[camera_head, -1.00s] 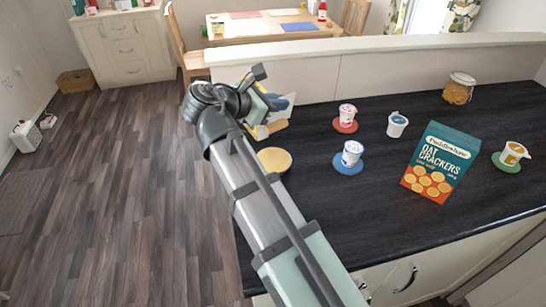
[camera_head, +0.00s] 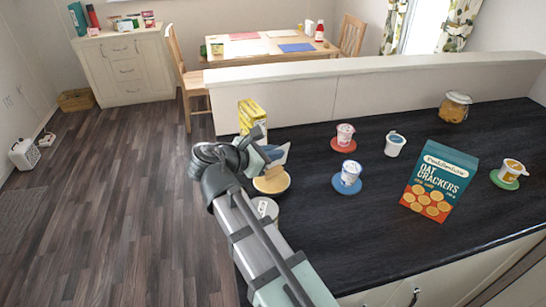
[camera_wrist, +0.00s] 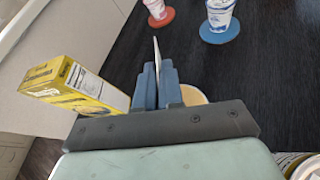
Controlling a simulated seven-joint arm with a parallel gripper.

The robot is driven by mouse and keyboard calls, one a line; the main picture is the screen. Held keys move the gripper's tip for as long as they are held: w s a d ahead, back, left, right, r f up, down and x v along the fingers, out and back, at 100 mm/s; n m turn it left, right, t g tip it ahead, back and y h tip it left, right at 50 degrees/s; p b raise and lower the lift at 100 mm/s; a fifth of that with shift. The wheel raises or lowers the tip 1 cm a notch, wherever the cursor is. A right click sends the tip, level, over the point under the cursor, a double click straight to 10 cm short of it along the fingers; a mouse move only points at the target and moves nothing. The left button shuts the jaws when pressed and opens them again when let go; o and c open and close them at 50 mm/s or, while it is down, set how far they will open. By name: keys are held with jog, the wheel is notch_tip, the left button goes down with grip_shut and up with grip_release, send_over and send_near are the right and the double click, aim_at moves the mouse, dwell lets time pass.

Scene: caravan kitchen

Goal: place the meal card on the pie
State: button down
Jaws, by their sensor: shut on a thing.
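My gripper (camera_head: 268,158) is shut on the meal card (camera_head: 280,154), a thin pale card with some blue on it. In the wrist view my gripper (camera_wrist: 158,88) pinches the card (camera_wrist: 157,52), which stands upright and nearly edge-on between the fingers. The pie (camera_head: 272,182) has a pale golden top and sits on the dark counter just below the card in the head view. In the wrist view the pie (camera_wrist: 195,95) is mostly hidden behind the right finger and gripper body. I cannot tell whether the card touches the pie.
A yellow box (camera_head: 251,115) stands close behind my gripper. A pale round item (camera_head: 265,208) is partly hidden by my arm. Yogurt cups on red (camera_head: 343,145) and blue (camera_head: 347,184) coasters, another cup (camera_head: 395,144) and a cracker box (camera_head: 440,181) stand to the right.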

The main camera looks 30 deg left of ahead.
jog(key=shift+f, duration=0.7)
jog(key=shift+f, duration=0.1)
jog(key=c, duration=1.3)
grip_release()
jog(key=v, duration=1.2)
